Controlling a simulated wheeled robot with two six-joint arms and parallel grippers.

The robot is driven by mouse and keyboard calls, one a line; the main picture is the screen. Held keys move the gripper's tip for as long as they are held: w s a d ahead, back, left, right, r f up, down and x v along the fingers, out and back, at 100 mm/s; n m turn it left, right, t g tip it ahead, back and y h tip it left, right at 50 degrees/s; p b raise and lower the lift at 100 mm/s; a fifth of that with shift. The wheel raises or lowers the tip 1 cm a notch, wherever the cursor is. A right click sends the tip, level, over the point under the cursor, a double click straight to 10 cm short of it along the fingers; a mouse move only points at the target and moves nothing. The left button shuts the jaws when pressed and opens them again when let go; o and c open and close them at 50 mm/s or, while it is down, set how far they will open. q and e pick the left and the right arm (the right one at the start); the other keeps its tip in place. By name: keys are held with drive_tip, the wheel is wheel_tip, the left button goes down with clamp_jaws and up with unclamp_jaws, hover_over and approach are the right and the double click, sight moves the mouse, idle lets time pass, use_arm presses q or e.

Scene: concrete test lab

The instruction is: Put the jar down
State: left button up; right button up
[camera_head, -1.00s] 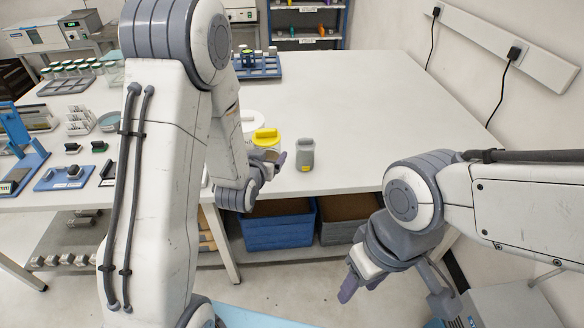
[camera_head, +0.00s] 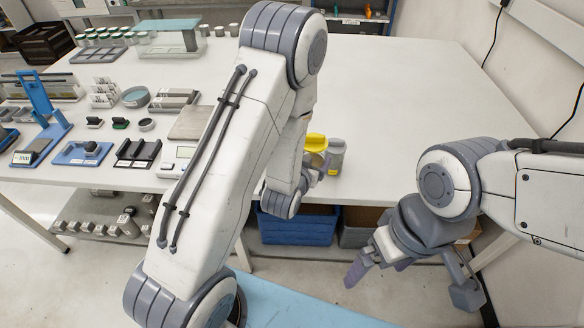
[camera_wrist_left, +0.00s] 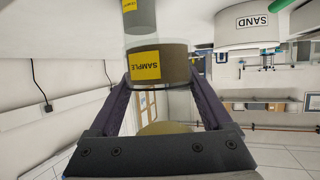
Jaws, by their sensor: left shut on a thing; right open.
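The jar (camera_wrist_left: 146,67) has clear walls, brown contents and a yellow SAMPLE label, upside down in the left wrist view. My left gripper (camera_wrist_left: 160,95) is shut on it, with a dark finger on each side. My right gripper (camera_head: 378,270) is open and empty, low in front of the table.
A white SAND jar (camera_wrist_left: 250,28) is close by. A scale (camera_head: 180,158) and lab tools are left. The table's right side is clear.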

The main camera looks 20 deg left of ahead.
use_arm(q)
drive_tip(key=shift+w+a+f+b, duration=0.4)
drive_tip(key=shift+f+b, duration=0.25)
drive_tip(key=shift+b, duration=0.45)
drive_tip(key=shift+w+a, duration=0.15)
drive_tip(key=shift+a, duration=0.15)
drive_tip(key=w+a+f, duration=0.1)
drive_tip(key=w+a, duration=0.1)
drive_tip(key=w+a+f+p, duration=0.1)
drive_tip(key=a+f, duration=0.1)
drive_tip(key=w+a+f, duration=0.2)
drive_tip(key=shift+w+a, duration=0.3)
wheel_tip(320, 180, down, 4)
drive_tip(key=shift+p, duration=0.65)
drive_tip(key=shift+w, duration=0.1)
use_arm(e)
drive_tip(key=shift+d+f, duration=0.1)
drive_tip(key=shift+f, duration=0.6)
use_arm(q)
drive_tip(key=shift+f, duration=0.15)
use_arm(e)
drive_tip(key=shift+f, duration=0.1)
use_arm(q)
drive_tip(key=shift+f+b, duration=0.15)
drive_tip(key=shift+b, duration=0.15)
drive_tip(key=o, duration=1.5)
